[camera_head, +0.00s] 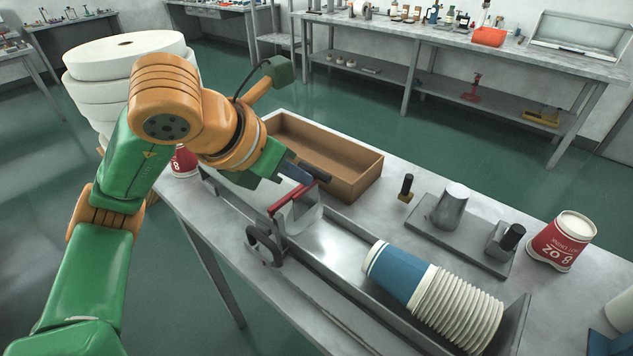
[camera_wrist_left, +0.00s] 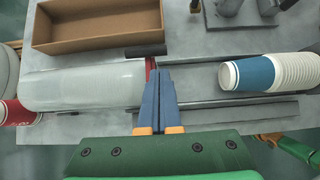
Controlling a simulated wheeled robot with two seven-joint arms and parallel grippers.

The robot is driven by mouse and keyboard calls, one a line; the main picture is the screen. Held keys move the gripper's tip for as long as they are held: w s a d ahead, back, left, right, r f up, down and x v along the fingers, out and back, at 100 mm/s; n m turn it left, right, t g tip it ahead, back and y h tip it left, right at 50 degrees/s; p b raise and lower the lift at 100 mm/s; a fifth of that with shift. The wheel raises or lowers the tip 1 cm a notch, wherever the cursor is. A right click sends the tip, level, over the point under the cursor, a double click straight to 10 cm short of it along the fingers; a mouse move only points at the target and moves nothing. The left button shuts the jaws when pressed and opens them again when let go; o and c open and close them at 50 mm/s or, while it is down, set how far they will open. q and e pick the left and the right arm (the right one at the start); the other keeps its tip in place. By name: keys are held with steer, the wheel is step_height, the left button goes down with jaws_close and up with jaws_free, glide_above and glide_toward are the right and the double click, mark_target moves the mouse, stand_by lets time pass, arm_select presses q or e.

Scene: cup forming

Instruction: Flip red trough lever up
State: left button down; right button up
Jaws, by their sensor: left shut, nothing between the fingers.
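The red lever (camera_head: 292,198) is a bar across the top of a small gate on the metal trough (camera_head: 345,243). In the left wrist view a strip of the red lever (camera_wrist_left: 150,68) shows just left of my fingertips. My left gripper (camera_head: 299,173) is shut and empty, with its blue fingers close above the lever; I cannot tell whether they touch it. In the left wrist view the shut fingers (camera_wrist_left: 158,75) point at the trough beside the lever. The fingers hide part of the lever there.
A stack of cups (camera_head: 440,295), blue at its near end, lies in the trough to the right. An open brown box (camera_head: 350,185) stands behind the lever. A metal fixture (camera_head: 452,210) and a red-and-white cup (camera_head: 562,242) stand farther right. A dark clamp-like part (camera_head: 263,245) is at the trough's front.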

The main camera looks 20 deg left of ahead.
mark_target(294, 189)
arm_select(q)
steer(key=x, duration=0.6)
steer(key=shift+p, duration=0.3)
steer(key=shift+f, duration=0.1)
